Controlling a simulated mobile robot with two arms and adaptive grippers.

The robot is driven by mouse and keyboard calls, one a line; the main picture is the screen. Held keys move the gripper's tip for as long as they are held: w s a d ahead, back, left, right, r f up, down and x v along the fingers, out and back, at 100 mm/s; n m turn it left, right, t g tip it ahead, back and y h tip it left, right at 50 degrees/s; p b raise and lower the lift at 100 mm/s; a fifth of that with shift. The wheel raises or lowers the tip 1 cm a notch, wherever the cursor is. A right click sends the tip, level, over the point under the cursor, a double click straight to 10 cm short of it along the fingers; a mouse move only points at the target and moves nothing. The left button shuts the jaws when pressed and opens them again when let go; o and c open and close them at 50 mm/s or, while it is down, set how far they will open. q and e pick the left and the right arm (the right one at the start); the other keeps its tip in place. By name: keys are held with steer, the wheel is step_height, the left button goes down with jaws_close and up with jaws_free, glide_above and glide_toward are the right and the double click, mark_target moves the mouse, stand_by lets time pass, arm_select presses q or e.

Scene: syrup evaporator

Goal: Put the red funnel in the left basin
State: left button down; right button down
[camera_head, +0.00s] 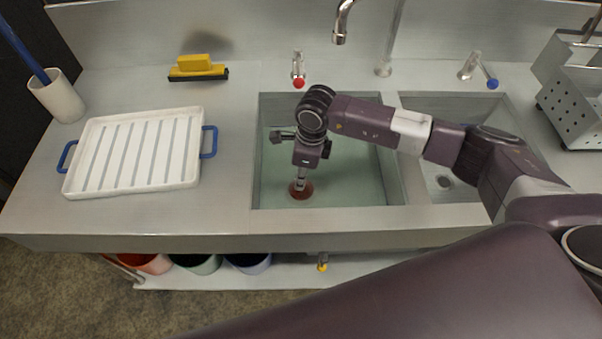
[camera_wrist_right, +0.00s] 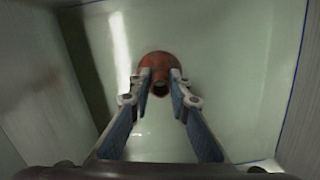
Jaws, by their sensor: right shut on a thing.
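The red funnel (camera_head: 301,189) is in the left basin (camera_head: 355,185), low down near the basin's front left part. My right gripper (camera_head: 300,178) reaches down into that basin from above and is shut on the funnel. In the right wrist view the funnel (camera_wrist_right: 160,70) shows between the two fingertips (camera_wrist_right: 160,82), its round opening facing the camera. I cannot tell whether the funnel touches the basin floor. My left gripper is not in view.
The right basin (camera_head: 500,105) lies partly under my right arm. A faucet (camera_head: 341,25) and red-tipped tap (camera_head: 298,68) stand behind. A white tray (camera_head: 85,160), yellow squeegee (camera_head: 198,68) and white cup (camera_head: 60,98) are left. A perforated metal rack (camera_head: 575,105) stands right.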

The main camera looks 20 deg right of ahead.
steer(key=shift+f+b, duration=1.75)
steer(key=shift+f, duration=0.6)
steer(key=shift+f+b, duration=0.3)
steer(key=shift+b, duration=0.1)
steer(key=c, duration=1.7)
jaws_free()
steer(key=shift+o, duration=0.2)
steer(key=o, duration=0.4)
steer(key=shift+r, duration=0.1)
